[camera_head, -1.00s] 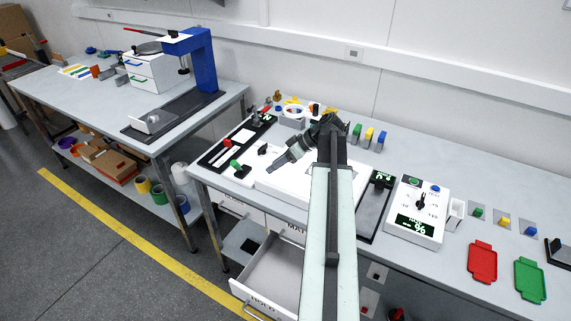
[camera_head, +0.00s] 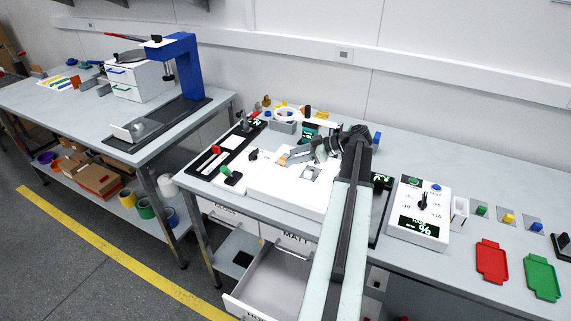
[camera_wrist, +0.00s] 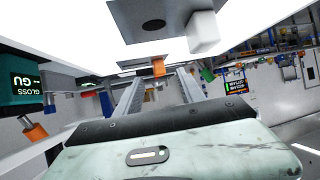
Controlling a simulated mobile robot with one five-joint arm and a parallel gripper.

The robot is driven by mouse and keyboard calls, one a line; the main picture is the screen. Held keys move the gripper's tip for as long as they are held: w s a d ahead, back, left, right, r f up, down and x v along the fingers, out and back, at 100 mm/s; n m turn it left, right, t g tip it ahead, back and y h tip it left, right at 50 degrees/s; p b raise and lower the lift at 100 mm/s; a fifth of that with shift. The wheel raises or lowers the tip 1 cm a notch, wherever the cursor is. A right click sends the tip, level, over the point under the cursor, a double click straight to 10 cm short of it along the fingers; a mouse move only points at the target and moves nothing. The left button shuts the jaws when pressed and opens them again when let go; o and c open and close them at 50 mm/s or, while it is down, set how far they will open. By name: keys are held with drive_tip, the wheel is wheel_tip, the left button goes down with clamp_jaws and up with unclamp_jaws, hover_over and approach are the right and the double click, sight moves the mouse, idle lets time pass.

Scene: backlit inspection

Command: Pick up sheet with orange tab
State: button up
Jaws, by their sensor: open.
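An orange tab (camera_head: 284,160) shows at the tip of my gripper (camera_head: 293,157), above the white light panel (camera_head: 262,184). In the wrist view the orange tab (camera_wrist: 158,67) lies beyond and between the two fingertips of my gripper (camera_wrist: 158,76). The fingers are spread, with a gap between them and the tab. A thin pale strip beside the tab may be the sheet's edge, but I cannot make out the rest of the sheet.
An open drawer (camera_head: 272,281) juts out below the bench front. A dial box (camera_head: 420,212) stands right of the panel, with a red tray (camera_head: 491,262) and green tray (camera_head: 542,278) beyond. A green-knobbed switch (camera_head: 229,173) is at the left.

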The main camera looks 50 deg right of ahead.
drive_tip(key=b+x, duration=0.1)
drive_tip(key=x, duration=0.1)
drive_tip(key=shift+w+a+f, duration=0.15)
drive_tip(key=shift+w+f, duration=0.15)
drive_tip(key=shift+r, duration=0.1)
clamp_jaws()
wheel_tip(320, 180, up, 10)
drive_tip(key=p, duration=1)
